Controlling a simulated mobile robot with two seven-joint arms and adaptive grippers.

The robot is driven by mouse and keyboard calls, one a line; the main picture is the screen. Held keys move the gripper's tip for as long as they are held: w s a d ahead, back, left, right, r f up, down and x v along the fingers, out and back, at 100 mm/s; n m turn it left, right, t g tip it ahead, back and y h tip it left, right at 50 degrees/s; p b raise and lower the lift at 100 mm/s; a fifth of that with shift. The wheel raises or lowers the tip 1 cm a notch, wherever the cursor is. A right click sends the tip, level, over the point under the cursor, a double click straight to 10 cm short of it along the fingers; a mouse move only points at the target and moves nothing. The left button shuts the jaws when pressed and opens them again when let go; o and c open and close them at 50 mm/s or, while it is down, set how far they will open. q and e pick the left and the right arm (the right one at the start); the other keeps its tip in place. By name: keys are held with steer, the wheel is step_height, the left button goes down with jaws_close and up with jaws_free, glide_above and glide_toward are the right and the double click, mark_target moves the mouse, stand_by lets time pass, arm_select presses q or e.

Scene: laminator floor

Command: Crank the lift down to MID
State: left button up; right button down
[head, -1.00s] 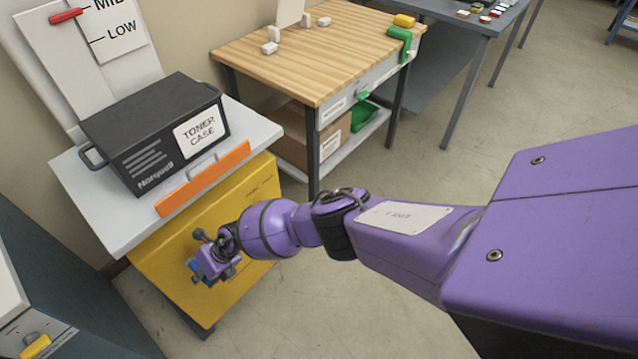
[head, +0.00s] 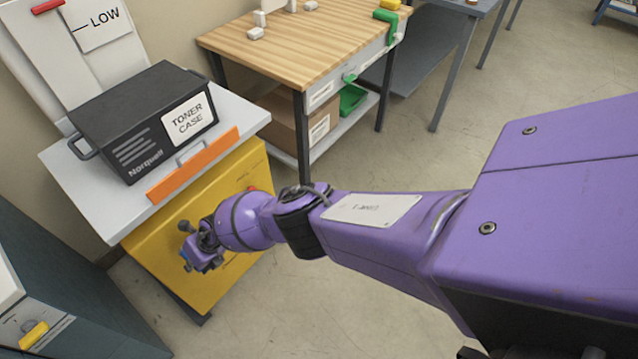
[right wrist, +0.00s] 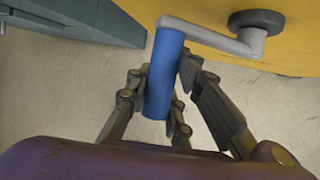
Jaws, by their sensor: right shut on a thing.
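The lift has a yellow body (head: 220,215) and a pale platform (head: 75,185). A black toner case (head: 130,130) stands on the platform. A red pointer (head: 47,6) shows on the pale upright, above the LOW line of the scale card (head: 98,22); the MID mark is outside the current head view. My right gripper (head: 188,255) is at the front of the yellow body. In the right wrist view its fingers are shut on the blue crank handle (right wrist: 163,75). The grey crank arm (right wrist: 212,36) runs from it to a dark hub (right wrist: 256,22). My left gripper is not in view.
An orange strip (head: 195,165) lines the platform's front edge. A wooden-topped bench (head: 300,50) stands to the right, with a cardboard box (head: 285,120) below. A dark grey cabinet (head: 60,290) is close at left. The floor in front is clear.

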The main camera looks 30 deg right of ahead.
steer(key=shift+a+r, duration=0.25)
steer(key=shift+a, duration=0.2)
steer(key=c, duration=1.5)
jaws_free()
steer(key=shift+w, duration=0.1)
steer(key=shift+c, duration=0.2)
steer(key=shift+d+f, duration=0.1)
steer(key=shift+d, duration=0.05)
steer(key=shift+d, duration=0.1)
steer(key=shift+w+d+r, duration=0.2)
steer(key=shift+d+r, duration=0.1)
steer(key=shift+r, duration=0.45)
steer(key=s+v, duration=0.1)
steer(key=v, duration=0.9)
steer(key=shift+r, duration=0.1)
